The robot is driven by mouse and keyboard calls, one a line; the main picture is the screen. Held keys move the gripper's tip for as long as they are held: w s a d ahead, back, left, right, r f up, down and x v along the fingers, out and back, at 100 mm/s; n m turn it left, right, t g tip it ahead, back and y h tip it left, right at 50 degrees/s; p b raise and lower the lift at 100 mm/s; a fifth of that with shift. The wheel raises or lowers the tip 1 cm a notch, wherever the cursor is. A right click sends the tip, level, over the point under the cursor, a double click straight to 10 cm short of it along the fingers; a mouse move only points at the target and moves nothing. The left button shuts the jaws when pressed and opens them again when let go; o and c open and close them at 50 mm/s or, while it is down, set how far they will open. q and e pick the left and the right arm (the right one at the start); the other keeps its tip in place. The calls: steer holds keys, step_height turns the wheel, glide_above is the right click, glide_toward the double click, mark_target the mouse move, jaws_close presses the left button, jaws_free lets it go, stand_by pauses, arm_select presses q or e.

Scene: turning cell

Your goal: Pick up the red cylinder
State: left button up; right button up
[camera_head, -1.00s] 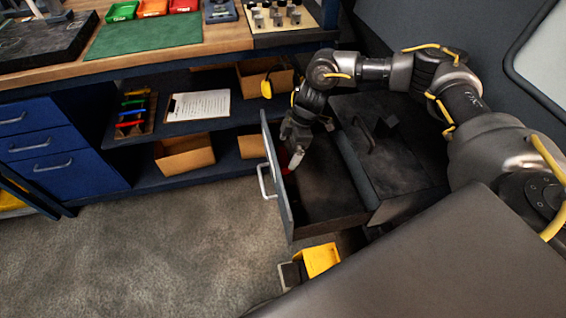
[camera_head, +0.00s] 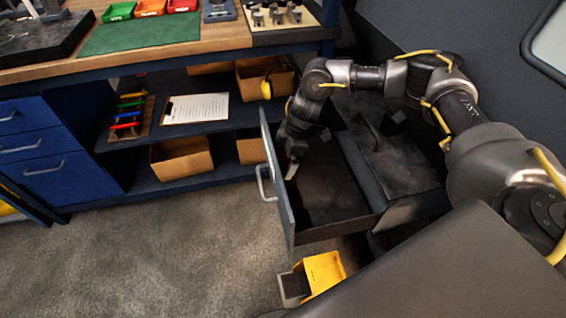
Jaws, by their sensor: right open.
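The open drawer (camera_head: 325,205) has a dark inside and a grey front panel with a pale handle. My right gripper (camera_head: 291,168) reaches down into the drawer close to its front panel, at the far end. Its jaws are open, and a pale fingertip shows. I cannot make out the red cylinder now; the gripper or the drawer front may hide it. My left gripper is not in view.
A dark lidded compartment (camera_head: 385,160) with a handle lies right of the drawer. A yellow box-like object (camera_head: 324,271) is below the drawer's near end. The workbench (camera_head: 210,38) and its shelf with a clipboard (camera_head: 196,108) stand at the left. Floor is clear there.

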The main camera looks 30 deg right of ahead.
mark_target(284, 157)
steer(key=c, duration=1.1)
steer(key=shift+o, duration=0.2)
steer(key=shift+r, duration=0.15)
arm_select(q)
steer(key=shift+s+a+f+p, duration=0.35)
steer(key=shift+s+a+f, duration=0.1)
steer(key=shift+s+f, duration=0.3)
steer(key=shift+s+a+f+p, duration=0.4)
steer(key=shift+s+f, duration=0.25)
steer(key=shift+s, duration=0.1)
arm_select(e)
step_height(284, 157, up, 18)
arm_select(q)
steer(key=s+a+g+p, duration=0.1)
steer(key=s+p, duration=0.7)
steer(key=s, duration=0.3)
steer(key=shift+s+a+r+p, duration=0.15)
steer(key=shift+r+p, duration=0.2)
arm_select(e)
steer(key=s+a+r+m+t+h, duration=0.1)
steer(key=s+a+r+m, duration=0.3)
steer(key=s+m, duration=0.5)
steer(key=shift+s+a+r+t+h, duration=0.2)
steer(key=shift+s+t+h, duration=0.15)
steer(key=shift+t, duration=0.25)
